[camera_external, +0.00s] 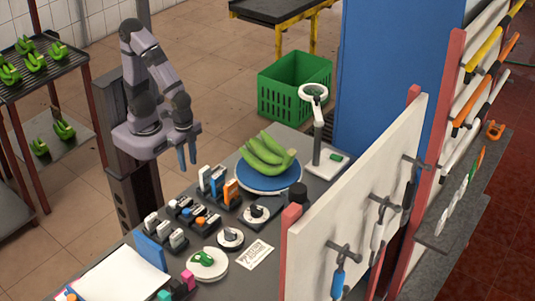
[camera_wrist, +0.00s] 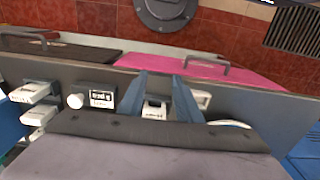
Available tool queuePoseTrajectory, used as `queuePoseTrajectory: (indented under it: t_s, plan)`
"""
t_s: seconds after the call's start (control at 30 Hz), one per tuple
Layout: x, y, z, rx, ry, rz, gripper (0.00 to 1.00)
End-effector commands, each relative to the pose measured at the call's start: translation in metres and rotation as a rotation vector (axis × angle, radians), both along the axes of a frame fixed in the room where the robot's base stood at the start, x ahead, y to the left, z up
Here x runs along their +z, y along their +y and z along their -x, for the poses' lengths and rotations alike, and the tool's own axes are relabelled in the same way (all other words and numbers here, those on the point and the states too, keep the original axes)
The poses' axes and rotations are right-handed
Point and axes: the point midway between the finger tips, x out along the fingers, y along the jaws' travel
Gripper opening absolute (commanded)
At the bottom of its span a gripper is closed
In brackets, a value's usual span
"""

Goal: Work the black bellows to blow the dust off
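My gripper (camera_external: 187,155) hangs above the floor to the left of the grey worktable, with its two blue fingers pointing down. In the wrist view the blue fingers (camera_wrist: 160,82) stand apart with nothing gripped between them. I cannot surely pick out the black bellows. A small dark rounded object (camera_external: 297,193) stands beside the blue plate, and small black pieces sit on a white round stand (camera_external: 257,212) and on another white disc (camera_external: 230,237); any of these is too small to tell. No dust can be made out.
Green bananas (camera_external: 266,155) lie on a blue round plate (camera_external: 268,183). Racks of small blocks (camera_external: 186,212) fill the table's middle. A white tool board (camera_external: 350,190) rises along the right side. A green crate (camera_external: 294,88) is on the floor behind.

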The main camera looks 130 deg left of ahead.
Motion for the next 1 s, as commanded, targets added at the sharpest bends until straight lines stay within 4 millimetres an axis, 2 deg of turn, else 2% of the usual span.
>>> queuePoseTrajectory:
  t_s: [0.1, 0.23, 1.0]
  plan:
    - [0.0000, 0.0000, 0.0000, 0.000, 0.000, 0.000, 0.31]
    - [0.0000, 0.0000, 0.0000, 0.000, 0.000, 0.000, 0.00]
    - [0.0000, 0.0000, 0.0000, 0.000, 0.000, 0.000, 0.00]
